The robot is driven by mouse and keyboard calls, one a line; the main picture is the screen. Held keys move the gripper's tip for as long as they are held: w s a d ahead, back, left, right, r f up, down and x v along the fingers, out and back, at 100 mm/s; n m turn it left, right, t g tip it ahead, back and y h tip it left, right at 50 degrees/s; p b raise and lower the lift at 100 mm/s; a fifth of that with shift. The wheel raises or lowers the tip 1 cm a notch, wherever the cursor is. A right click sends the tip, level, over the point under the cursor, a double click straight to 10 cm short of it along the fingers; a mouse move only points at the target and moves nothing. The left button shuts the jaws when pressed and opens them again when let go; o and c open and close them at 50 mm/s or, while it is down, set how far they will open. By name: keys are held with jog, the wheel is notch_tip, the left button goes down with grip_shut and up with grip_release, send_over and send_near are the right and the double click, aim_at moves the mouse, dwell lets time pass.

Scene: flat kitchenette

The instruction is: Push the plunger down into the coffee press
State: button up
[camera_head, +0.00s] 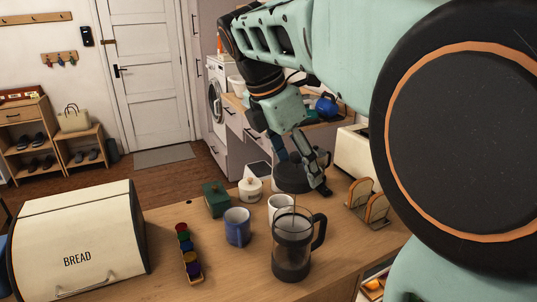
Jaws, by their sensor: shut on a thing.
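The coffee press (291,258) stands upright on the wooden counter, a clear jar with a dark lower part and a dark handle on its right. A thin plunger rod (294,207) rises from the jar toward a dark, domed lid (290,181) above the rim. My gripper (304,171) is at this lid, shut on the plunger top, with one finger in front on the right. The exact grip point is partly hidden by the fingers. A dark mass fills the jar's lower part; I cannot tell where the plunger's filter ends.
A white mug (280,208) stands close behind the press, and a blue mug (237,227) to its left. A toast rack (368,203) is at the right. A pod holder (190,262) and bread box (78,238) stand left. Bare counter lies left of the press.

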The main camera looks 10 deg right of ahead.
jog(key=shift+f+b, duration=1)
jog(key=shift+f, duration=1.15)
jog(key=shift+f, duration=0.3)
jog(key=shift+f+b, duration=1.3)
jog(key=shift+f, duration=0.95)
jog(key=shift+f, duration=0.25)
jog(key=shift+f, duration=0.6)
jog(key=o, duration=1.3)
jog(key=shift+o, duration=0.2)
jog(key=shift+r, duration=0.1)
